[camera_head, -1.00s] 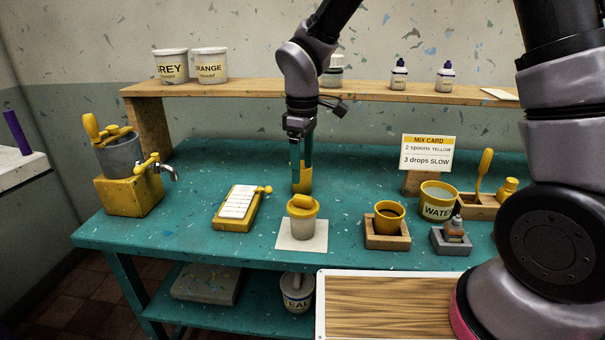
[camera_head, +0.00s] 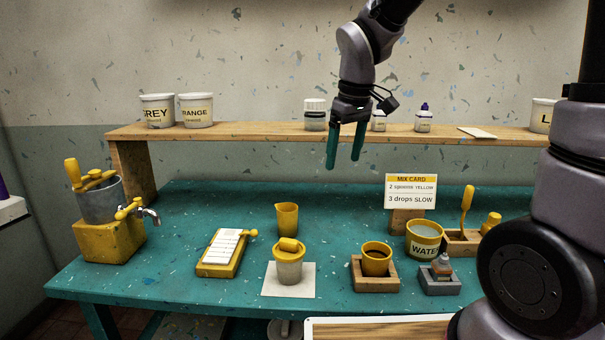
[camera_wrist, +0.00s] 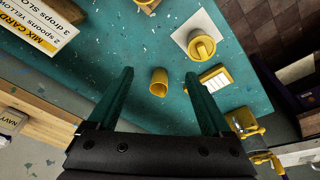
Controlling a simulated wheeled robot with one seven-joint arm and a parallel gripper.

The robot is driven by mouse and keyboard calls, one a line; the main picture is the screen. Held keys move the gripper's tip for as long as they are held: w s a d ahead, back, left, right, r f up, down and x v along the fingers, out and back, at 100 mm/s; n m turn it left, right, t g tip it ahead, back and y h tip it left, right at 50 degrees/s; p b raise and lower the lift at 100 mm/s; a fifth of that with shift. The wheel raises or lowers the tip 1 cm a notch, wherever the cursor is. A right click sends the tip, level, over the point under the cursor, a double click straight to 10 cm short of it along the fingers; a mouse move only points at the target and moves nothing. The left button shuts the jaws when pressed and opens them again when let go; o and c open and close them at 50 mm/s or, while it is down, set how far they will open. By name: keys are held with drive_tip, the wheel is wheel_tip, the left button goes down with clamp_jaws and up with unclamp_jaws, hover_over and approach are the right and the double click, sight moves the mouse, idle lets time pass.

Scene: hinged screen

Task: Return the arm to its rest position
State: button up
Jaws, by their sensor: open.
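My gripper (camera_head: 345,146) is raised above the teal table (camera_head: 190,205), in front of the shelf. Its two green fingers are apart with nothing between them. In the wrist view my gripper (camera_wrist: 163,95) also shows open, with a yellow cup (camera_wrist: 159,83) on the table well below it. That yellow cup (camera_head: 287,220) stands upright on the table behind the lidded cup (camera_head: 289,264), apart from my fingers. The lidded cup stands on a white square sheet (camera_head: 307,284).
A wooden shelf (camera_head: 260,134) with tubs and bottles runs along the back. A mix card (camera_head: 410,190), a water tub (camera_head: 424,240) and a boxed yellow cup (camera_head: 376,260) stand at right. A yellow dispenser block (camera_head: 109,240) stands at left. The air around my gripper is clear.

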drive_tip(key=s+d+r+m+t, duration=0.2)
drive_tip(key=s+d+r+m, duration=0.3)
drive_tip(key=d, duration=0.3)
drive_tip(key=s+d+r+m+t+y, duration=0.1)
drive_tip(key=s+d+r+m+t, duration=0.2)
drive_tip(key=s+d+r+m, duration=0.2)
drive_tip(key=d+r+m, duration=0.1)
drive_tip(key=d, duration=0.2)
drive_tip(key=shift+s+r+m, duration=0.15)
drive_tip(key=shift+r+m, duration=0.1)
drive_tip(key=shift+m, duration=0.15)
idle(0.3)
